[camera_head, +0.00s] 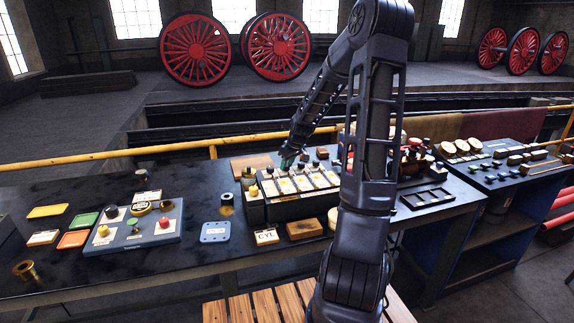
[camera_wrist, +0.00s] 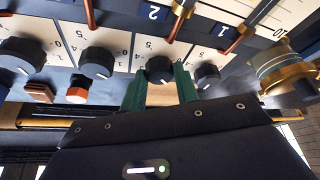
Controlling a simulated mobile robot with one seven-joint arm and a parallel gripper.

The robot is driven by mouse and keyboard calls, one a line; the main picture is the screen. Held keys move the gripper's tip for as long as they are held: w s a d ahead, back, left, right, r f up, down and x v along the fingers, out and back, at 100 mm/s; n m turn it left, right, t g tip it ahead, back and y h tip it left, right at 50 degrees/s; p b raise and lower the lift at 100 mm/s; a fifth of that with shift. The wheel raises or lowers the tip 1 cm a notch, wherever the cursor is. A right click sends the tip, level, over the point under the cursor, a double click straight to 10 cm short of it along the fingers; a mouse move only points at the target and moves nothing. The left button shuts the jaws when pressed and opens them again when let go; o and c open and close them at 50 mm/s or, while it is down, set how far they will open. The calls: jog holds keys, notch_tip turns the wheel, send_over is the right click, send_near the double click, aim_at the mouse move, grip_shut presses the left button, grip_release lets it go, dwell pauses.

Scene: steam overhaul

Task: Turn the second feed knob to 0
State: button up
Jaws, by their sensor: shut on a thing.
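The second feed knob (camera_wrist: 160,69) is a black round knob on a pale scale with printed numbers, near the plate marked 2. My gripper (camera_wrist: 160,88) has its green fingers on either side of it and is shut on it in the wrist view. The knob's lower part and its pointer are hard to make out. In the head view my gripper (camera_head: 288,160) is at the back edge of the dark gauge unit (camera_head: 285,208), and the arm covers that unit's right end.
Other black knobs stand close by in the wrist view: one to the right (camera_wrist: 206,75) and others to the left (camera_wrist: 97,62). A brass fitting (camera_wrist: 283,65) is at the right. On the bench are a blue control box (camera_head: 135,238) and a blue plate (camera_head: 215,232).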

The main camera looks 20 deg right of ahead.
jog(key=n, duration=0.2)
jog(key=n+g+y, duration=0.1)
jog(key=n, duration=0.2)
jog(key=shift+w+d+y, duration=0.1)
jog(key=shift+d+y, duration=0.1)
jog(key=shift+y, duration=0.1)
jog(key=shift+w+n+g+y, duration=0.15)
jog(key=shift+n+g, duration=0.35)
jog(key=shift+n, duration=0.65)
jog(key=shift+n+g+y, duration=0.15)
jog(key=shift+n+g, duration=0.35)
jog(key=shift+n, duration=0.65)
jog(key=o, duration=1)
jog(key=shift+c, duration=0.2)
jog(key=w+v, duration=0.1)
jog(key=v, duration=0.9)
jog(key=shift+s+r, duration=0.35)
jog(key=shift+s, duration=0.15)
jog(key=shift+d, duration=0.15)
